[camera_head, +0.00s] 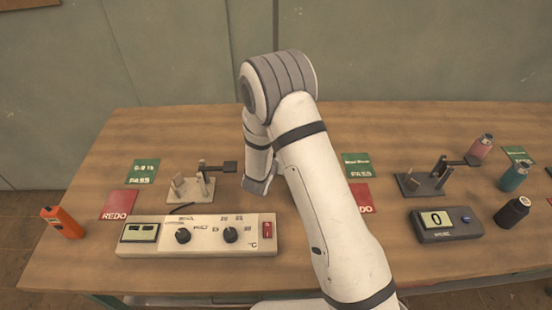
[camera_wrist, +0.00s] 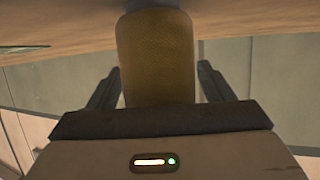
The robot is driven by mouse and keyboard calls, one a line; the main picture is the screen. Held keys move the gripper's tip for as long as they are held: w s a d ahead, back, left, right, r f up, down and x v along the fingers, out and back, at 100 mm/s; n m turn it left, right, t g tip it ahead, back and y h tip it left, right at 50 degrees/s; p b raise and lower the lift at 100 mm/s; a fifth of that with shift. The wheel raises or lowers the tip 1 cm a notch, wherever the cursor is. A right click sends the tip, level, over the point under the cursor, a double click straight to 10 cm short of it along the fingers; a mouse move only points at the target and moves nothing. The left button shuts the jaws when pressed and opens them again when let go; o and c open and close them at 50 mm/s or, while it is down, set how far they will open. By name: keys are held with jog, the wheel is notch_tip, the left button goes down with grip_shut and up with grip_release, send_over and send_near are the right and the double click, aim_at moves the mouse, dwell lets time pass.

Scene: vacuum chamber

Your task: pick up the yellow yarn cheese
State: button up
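The yellow yarn cheese (camera_wrist: 156,60) shows in the wrist view as a dull yellow upright cylinder in the middle, between the fingers of my gripper (camera_wrist: 159,80). The fingers stand apart on either side of it, their tips close to its sides. A narrow gap shows on the right; on the left I cannot tell touching from near. The cylinder's lower part in the picture is cut off by the gripper body. In the head view, my arm hides the yarn cheese and the gripper's fingers.
A control box (camera_head: 196,236), an orange tool (camera_head: 62,222) and a small stand (camera_head: 190,188) are on the left of the table (camera_head: 290,118). A second stand (camera_head: 425,182), a digital meter (camera_head: 446,225) and pink (camera_head: 480,148), teal (camera_head: 514,177) and black (camera_head: 512,212) spools are on the right.

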jog(key=c, duration=0.9)
jog(key=shift+c, duration=0.2)
jog(key=shift+r, duration=0.1)
